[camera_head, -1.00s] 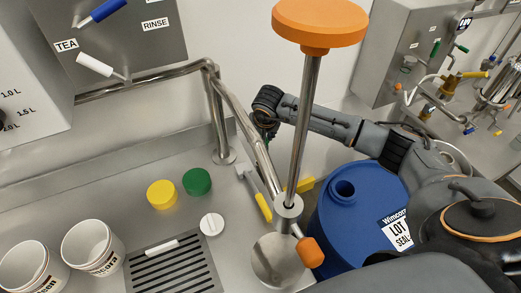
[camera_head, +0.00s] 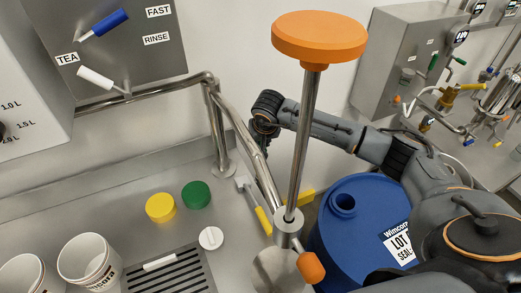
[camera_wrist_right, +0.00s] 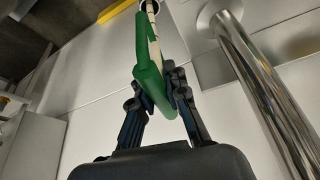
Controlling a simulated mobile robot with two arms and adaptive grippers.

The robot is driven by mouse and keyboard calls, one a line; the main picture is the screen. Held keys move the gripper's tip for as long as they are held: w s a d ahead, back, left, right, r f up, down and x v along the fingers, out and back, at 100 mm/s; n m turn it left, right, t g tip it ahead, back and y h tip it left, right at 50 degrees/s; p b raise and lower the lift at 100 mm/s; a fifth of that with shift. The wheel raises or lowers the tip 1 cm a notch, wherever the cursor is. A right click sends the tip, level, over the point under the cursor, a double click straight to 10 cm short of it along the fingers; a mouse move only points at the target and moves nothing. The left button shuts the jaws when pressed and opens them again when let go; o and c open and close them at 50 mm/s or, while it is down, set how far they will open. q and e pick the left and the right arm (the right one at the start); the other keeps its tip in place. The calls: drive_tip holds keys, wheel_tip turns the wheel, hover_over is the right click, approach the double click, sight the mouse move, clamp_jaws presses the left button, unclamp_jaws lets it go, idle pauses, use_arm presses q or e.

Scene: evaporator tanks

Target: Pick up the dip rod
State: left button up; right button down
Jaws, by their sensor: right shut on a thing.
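The dip rod shows in the right wrist view as a green handle (camera_wrist_right: 149,78) with a thin pale shaft bearing dark marks. Its far end runs to a round opening at the top edge of that view. My right gripper (camera_wrist_right: 160,88) is shut on the green handle, one finger on each side. In the head view my right gripper (camera_head: 264,128) is behind the bent steel pipe, near the wall. There the rod is hidden or too small to tell. My left gripper is not in view.
A bent steel pipe (camera_head: 235,120) runs close beside my right gripper. A tall steel rod with an orange knob (camera_head: 319,36) stands in front. A blue drum (camera_head: 340,240) is below my right arm. White cups (camera_head: 88,258), a yellow cap (camera_head: 160,207) and a green cap (camera_head: 196,194) are on the counter.

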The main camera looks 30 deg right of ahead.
wheel_tip(320, 180, up, 16)
drive_tip(key=b, duration=0.2)
drive_tip(key=shift+f, duration=0.15)
wheel_tip(320, 180, up, 18)
drive_tip(key=p, duration=1.3)
idle(1.0)
